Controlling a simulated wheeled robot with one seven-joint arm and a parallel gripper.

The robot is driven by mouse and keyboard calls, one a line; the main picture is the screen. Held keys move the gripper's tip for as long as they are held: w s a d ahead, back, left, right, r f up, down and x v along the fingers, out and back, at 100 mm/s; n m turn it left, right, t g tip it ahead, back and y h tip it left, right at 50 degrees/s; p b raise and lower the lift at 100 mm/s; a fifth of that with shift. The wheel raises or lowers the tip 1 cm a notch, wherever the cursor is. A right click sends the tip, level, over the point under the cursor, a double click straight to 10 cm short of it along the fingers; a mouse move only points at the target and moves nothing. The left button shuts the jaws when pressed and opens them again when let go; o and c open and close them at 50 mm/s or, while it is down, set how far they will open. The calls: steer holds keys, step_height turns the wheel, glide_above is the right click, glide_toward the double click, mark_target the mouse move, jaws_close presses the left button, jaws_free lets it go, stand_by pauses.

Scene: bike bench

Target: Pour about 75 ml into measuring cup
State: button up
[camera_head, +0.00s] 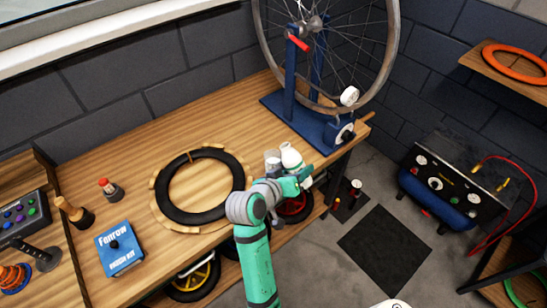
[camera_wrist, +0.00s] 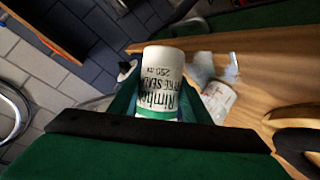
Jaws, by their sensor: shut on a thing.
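My gripper (camera_head: 302,178) is shut on a white bottle (camera_head: 291,158) near the bench's right front edge. The bottle's neck leans slightly left in the head view. In the wrist view the bottle (camera_wrist: 160,85) sits between the fingers, with upside-down dark print reading "250 ml" and a green band. A small pale cup-like vessel (camera_head: 272,159), seemingly the measuring cup, stands just left of the bottle. Clear shapes (camera_wrist: 205,68) beside the bottle in the wrist view may be this cup. Its contents and any marks cannot be made out.
A black tyre ring (camera_head: 174,210) lies on the wooden bench left of my arm. A blue wheel stand (camera_head: 300,112) with a wheel is behind the gripper. Bare wood lies behind the ring.

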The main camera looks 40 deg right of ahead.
steer(key=m+t, duration=0.1)
steer(key=s+m+t, duration=0.1)
steer(key=m, duration=0.1)
steer(key=shift+d+f+t, duration=0.1)
steer(key=shift+t, duration=0.3)
steer(key=shift+w+f+m+t+y+b, duration=0.15)
steer(key=shift+m+t+y+b, duration=0.15)
steer(key=shift+m+t+b, duration=0.15)
